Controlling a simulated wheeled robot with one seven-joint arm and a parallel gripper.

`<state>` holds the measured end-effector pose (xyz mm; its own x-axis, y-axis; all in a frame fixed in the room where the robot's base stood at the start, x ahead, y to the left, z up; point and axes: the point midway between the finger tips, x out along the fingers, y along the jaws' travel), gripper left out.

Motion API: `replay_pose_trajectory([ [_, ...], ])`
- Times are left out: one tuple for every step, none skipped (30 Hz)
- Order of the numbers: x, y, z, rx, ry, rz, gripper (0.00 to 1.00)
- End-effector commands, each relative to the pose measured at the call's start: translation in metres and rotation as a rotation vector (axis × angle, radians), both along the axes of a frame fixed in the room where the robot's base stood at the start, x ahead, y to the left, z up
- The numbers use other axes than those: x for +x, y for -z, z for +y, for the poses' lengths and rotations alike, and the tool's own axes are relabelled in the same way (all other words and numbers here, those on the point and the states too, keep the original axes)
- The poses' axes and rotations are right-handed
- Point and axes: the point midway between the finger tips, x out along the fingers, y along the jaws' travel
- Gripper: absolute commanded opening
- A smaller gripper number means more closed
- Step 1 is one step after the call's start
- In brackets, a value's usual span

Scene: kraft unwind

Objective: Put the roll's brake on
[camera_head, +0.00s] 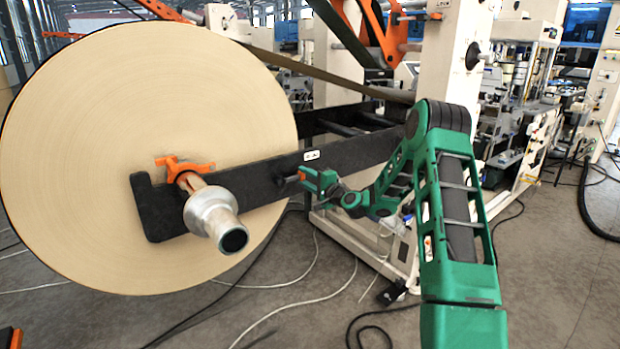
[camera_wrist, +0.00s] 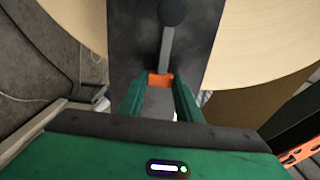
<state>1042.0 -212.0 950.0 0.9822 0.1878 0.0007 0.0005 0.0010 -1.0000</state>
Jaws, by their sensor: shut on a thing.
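The big kraft roll (camera_head: 90,130) hangs on a shaft (camera_head: 212,215) at the left. A dark support arm (camera_head: 245,180) runs across its face. The brake lever in the wrist view is a grey bar (camera_wrist: 167,48) with a round dark pivot (camera_wrist: 172,12) and an orange end (camera_wrist: 160,79). My green gripper (camera_wrist: 160,92) is shut on that orange end, one finger on each side. In the head view my gripper (camera_head: 312,179) is at the side of the support arm, with a bit of orange at its tips. The lever is small and partly hidden there.
An orange clamp (camera_head: 185,170) sits around the shaft beside the roll. A cream machine frame (camera_head: 450,60) stands behind my arm. Cables (camera_head: 290,310) lie on the grey floor in front, which is otherwise mostly clear.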

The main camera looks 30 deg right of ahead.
Motion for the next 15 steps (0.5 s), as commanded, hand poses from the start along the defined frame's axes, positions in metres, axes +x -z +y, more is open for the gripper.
replay_pose_trajectory([
  [-0.0003,0.0035,-0.0009,0.005,0.003,0.006,0.00],
  [-0.0002,0.0038,0.0000,0.008,0.002,0.007,0.00],
  [-0.0001,0.0042,0.0008,0.010,0.001,0.007,0.00],
  [0.0000,0.0044,0.0012,0.012,0.001,0.008,0.00],
  [0.0000,0.0046,0.0015,0.013,0.001,0.009,0.00],
  [0.0001,0.0049,0.0018,0.013,0.001,0.009,0.00],
  [0.0000,0.0050,0.0019,0.014,0.000,0.009,0.00],
  [0.0000,0.0052,0.0020,0.013,0.000,0.010,0.00],
  [0.0000,0.0054,0.0021,0.013,0.000,0.010,0.00],
  [0.0000,0.0055,0.0023,0.013,0.000,0.010,0.00],
  [-0.0001,0.0057,0.0024,0.013,0.000,0.011,0.00],
  [-0.0001,0.0059,0.0025,0.013,0.000,0.011,0.00],
  [-0.0001,0.0060,0.0026,0.013,0.000,0.011,0.00],
  [-0.0001,0.0061,0.0027,0.013,0.000,0.011,0.00],
  [-0.0002,0.0063,0.0028,0.013,0.000,0.012,0.41],
])
